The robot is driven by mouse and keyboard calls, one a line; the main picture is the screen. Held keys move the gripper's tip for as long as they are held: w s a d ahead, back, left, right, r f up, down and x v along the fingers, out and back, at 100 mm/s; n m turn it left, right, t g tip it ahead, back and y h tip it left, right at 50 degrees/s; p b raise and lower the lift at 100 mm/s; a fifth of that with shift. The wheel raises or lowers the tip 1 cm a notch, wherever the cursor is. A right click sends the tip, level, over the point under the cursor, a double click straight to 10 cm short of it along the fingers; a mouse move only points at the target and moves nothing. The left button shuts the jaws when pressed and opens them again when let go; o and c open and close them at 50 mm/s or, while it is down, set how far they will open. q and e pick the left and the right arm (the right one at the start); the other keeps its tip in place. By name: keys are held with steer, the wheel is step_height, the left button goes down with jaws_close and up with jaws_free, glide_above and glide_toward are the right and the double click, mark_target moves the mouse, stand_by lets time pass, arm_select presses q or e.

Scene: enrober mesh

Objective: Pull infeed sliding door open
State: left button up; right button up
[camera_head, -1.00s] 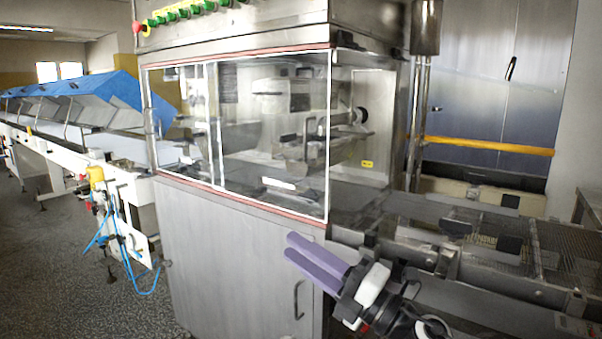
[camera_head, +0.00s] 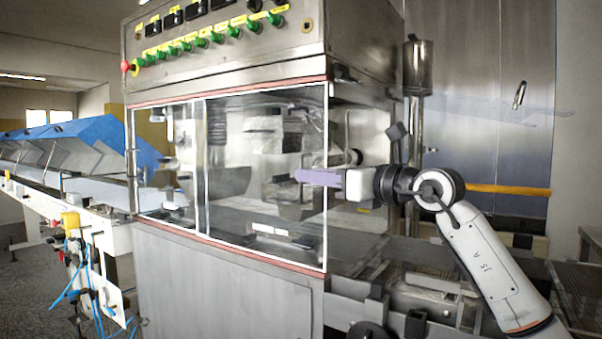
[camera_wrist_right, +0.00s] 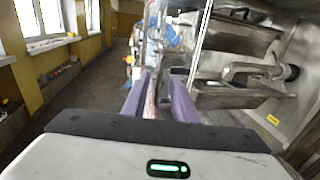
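The enrober's window has two clear panels in white frames. The right panel (camera_head: 232,185), which I take to be the infeed sliding door, overlaps the left panel (camera_head: 165,190) at a white upright; I see no clear gap between them. My right gripper (camera_head: 300,177) is level in front of the right panel's right edge, purple fingers pointing left. In the right wrist view its two fingers (camera_wrist_right: 160,95) stand apart with a thin pale pink strip showing between them. The door's handle is not visible behind the gripper, and contact cannot be told. My left gripper is not in view.
A control panel with green knobs (camera_head: 200,40) sits above the window, with a metal cabinet (camera_head: 220,295) below. A mesh conveyor (camera_head: 430,290) lies at right, beside an upright metal cylinder (camera_head: 417,65). A blue-covered line (camera_head: 80,140) stands at left.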

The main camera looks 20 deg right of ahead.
mark_target(301, 197)
steer(key=shift+x, duration=2.2)
jaws_close()
steer(key=shift+f, duration=0.1)
